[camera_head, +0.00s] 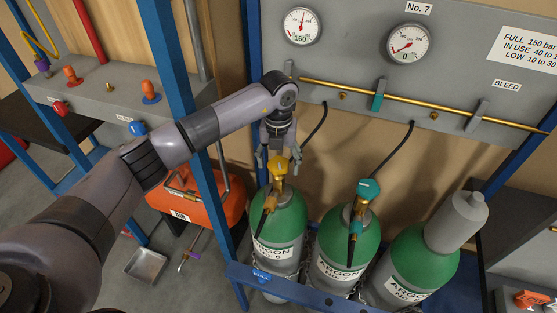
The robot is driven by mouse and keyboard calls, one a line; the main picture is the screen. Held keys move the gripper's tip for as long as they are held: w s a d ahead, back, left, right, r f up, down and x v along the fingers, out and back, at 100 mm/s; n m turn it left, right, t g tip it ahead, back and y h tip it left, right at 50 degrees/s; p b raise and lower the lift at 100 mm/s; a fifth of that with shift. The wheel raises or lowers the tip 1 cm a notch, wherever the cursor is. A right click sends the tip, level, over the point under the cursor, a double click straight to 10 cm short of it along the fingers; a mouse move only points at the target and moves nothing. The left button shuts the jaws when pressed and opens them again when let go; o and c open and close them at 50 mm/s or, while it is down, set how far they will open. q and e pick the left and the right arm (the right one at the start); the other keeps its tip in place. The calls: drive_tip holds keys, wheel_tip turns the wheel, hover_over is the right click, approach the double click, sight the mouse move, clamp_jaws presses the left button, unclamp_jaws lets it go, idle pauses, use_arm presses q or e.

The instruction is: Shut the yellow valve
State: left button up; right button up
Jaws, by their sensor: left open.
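The yellow valve (279,168) sits on top of the left green argon cylinder (281,222). My left gripper (280,158) points down from above, with its fingers open and spread right over the top of the yellow valve. I cannot tell whether the fingers touch it. My left arm comes in from the left and reaches across to it. My right gripper does not show.
A middle green cylinder (346,246) has a teal valve (369,190); a third (422,257) wears a grey cap (457,221). A blue rail (290,287) crosses in front. Behind is a grey panel (357,65) with gauges and a brass pipe (430,101). A blue post (178,85) stands left.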

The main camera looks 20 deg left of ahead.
use_arm(q)
drive_tip(key=shift+c, duration=0.6)
drive_tip(key=c, duration=1)
drive_tip(key=shift+c, duration=0.2)
